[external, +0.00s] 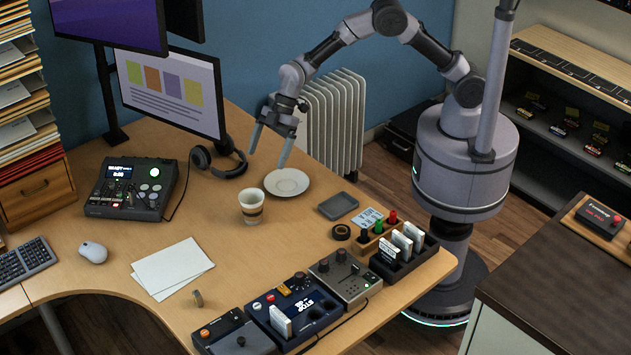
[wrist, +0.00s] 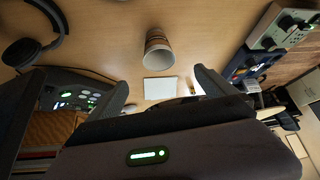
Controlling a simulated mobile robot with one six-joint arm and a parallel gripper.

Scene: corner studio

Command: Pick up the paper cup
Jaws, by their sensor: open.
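The paper cup (external: 251,206) stands upright on the wooden desk, white with a brown band, in front of a small white plate (external: 287,182). In the wrist view the cup (wrist: 159,50) shows above and between the fingers, with free space around it. My gripper (external: 268,148) is open and empty. In the external view it hangs above the desk, behind the cup and over the area of the plate, pointing down. Its two fingers (wrist: 165,92) are spread wide in the wrist view. Nothing hides the cup in either view.
Headphones (external: 219,158) lie behind the cup, and a black control box (external: 131,188) stands to the left. White papers (external: 172,268) lie in front. A grey tray (external: 338,205) and several small devices line the right and front edges. The desk directly around the cup is clear.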

